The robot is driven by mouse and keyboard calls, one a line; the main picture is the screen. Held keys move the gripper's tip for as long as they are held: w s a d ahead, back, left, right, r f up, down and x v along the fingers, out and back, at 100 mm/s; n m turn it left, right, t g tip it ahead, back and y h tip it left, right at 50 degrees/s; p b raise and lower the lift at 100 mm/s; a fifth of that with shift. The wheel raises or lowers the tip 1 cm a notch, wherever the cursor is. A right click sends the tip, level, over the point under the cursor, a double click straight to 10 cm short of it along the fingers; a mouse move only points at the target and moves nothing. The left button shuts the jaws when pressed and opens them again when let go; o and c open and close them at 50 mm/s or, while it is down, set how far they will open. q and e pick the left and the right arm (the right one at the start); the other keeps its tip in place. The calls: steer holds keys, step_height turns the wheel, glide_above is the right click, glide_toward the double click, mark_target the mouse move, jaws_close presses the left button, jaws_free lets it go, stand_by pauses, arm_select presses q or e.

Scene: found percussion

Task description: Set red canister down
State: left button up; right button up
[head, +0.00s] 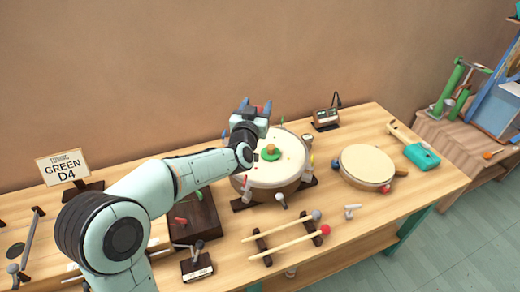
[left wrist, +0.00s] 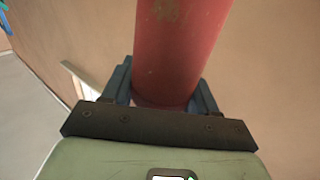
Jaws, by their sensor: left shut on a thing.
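The red canister (left wrist: 180,45) fills the upper middle of the left wrist view as a scuffed red cylinder. My left gripper (left wrist: 165,88) is shut on it, with a dark blue finger on each side. The canister's far end runs out of the top of that view. In the head view my left gripper (head: 256,106) is over the rear of the large drum (head: 266,198), and the canister is mostly hidden there by the gripper. I cannot tell how high it is above the bench. My right gripper is in neither view.
The wooden bench (head: 427,186) holds a flat hand drum (head: 366,164), a teal-headed tool (head: 422,156), mallets (head: 283,244), a small device (head: 325,117), a dark box (head: 196,219) and a GREEN D4 sign (head: 64,168). Bare wood shows behind the hand drum and at the front right.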

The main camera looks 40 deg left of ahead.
arm_select(q)
steer(key=shift+f+b, duration=1.6)
steer(key=shift+f, duration=5.8)
steer(key=shift+f, duration=0.2)
steer(key=o, duration=1.1)
steer(key=shift+r, duration=0.15)
